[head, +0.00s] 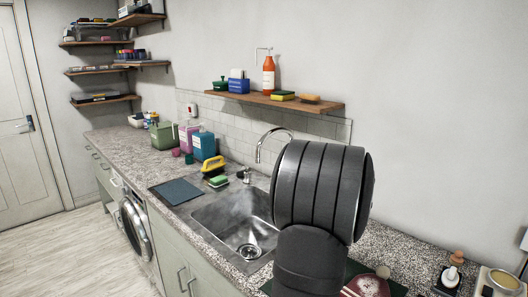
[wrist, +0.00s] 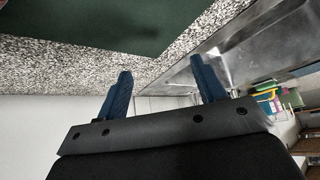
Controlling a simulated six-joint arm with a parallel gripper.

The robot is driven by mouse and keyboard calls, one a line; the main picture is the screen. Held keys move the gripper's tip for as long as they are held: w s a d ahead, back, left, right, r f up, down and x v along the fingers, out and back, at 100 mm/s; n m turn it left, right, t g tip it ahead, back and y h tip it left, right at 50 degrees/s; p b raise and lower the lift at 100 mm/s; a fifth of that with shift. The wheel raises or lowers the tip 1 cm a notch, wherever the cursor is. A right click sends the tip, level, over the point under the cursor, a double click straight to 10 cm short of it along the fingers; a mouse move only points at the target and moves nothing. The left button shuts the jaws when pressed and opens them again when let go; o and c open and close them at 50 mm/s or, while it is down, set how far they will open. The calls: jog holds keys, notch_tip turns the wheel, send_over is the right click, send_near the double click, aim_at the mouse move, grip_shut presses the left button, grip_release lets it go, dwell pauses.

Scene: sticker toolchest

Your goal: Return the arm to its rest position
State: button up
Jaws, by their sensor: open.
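My gripper (wrist: 161,66) shows in the wrist view with its two blue fingers spread apart. Nothing is between them. Past the fingertips are the speckled countertop (wrist: 60,63) and the edge of the metal sink. In the head view my dark grey arm stands large in front of the counter, right of the sink (head: 223,212). It hides part of the counter and wall, and my gripper does not show there.
A dark green mat (wrist: 95,22) lies on the counter. A red patterned plate (head: 370,286) and a soap bottle (head: 450,272) are at the front right. The tap (head: 272,135) rises behind the sink. A wall shelf (head: 275,102) holds a red bottle (head: 268,76) and sponges.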

jog(key=shift+n+y, duration=0.3)
jog(key=shift+n, duration=0.3)
jog(key=a, duration=0.4)
jog(key=a+f, duration=0.1)
jog(key=a, duration=0.1)
jog(key=shift+w+a, duration=0.15)
jog(key=shift+a, duration=0.05)
